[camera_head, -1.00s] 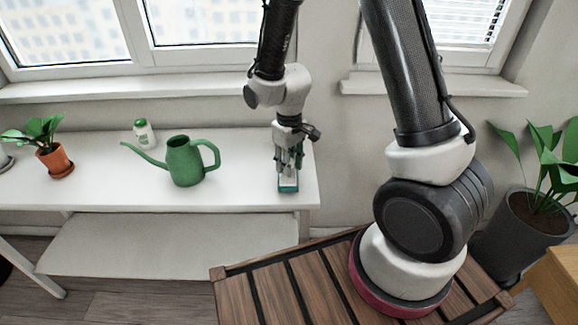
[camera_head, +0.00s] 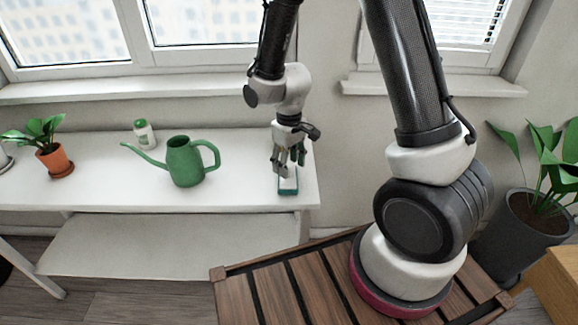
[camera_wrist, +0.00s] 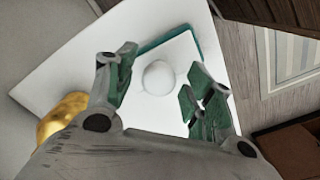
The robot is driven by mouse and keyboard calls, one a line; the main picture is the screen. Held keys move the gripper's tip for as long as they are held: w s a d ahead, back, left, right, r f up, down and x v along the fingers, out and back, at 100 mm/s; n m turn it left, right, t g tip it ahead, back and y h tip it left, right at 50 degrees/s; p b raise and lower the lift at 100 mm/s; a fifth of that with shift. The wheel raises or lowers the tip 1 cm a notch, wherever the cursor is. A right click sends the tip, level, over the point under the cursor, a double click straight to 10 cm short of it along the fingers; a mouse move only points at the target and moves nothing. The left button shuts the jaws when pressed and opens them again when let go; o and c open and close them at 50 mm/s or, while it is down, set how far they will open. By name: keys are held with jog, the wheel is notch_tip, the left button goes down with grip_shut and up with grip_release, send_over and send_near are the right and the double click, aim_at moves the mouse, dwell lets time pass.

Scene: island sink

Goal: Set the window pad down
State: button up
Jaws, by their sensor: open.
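The window pad (camera_head: 288,187) is a small teal-green and white piece lying on the right end of the white table (camera_head: 235,195). In the wrist view its teal edge (camera_wrist: 172,38) and a round white knob (camera_wrist: 158,77) show between the fingers. My gripper (camera_head: 290,162) is directly above the pad, pointing down, with its fingers spread. In the wrist view the gripper (camera_wrist: 160,82) has fingers on either side of the knob, with gaps. Part of the pad is hidden behind the fingers.
A green watering can (camera_head: 186,163), a small white bottle with a green cap (camera_head: 143,134) and a potted plant (camera_head: 54,160) stand left of my gripper. A window sill (camera_head: 130,88) runs behind. A golden object (camera_wrist: 62,115) shows in the wrist view.

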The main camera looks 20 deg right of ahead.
aim_at(289, 164)
notch_tip(289, 164, up, 10)
jog(key=s+d+r+m+t, duration=0.1)
jog(key=s+d+r, duration=0.25)
jog(key=r, duration=0.25)
jog(key=s+d+r+m+t, duration=0.1)
jog(key=s+d+r+m, duration=0.15)
jog(key=d+r, duration=0.35)
jog(key=s+d+r+m+t, duration=0.1)
jog(key=s+d+r, duration=0.1)
jog(key=s, duration=0.4)
jog(key=s+d+r+m+t, duration=0.1)
jog(key=s+d+r, duration=0.2)
jog(key=s, duration=0.3)
jog(key=shift+s+r, duration=0.35)
jog(key=shift+r, duration=0.15)
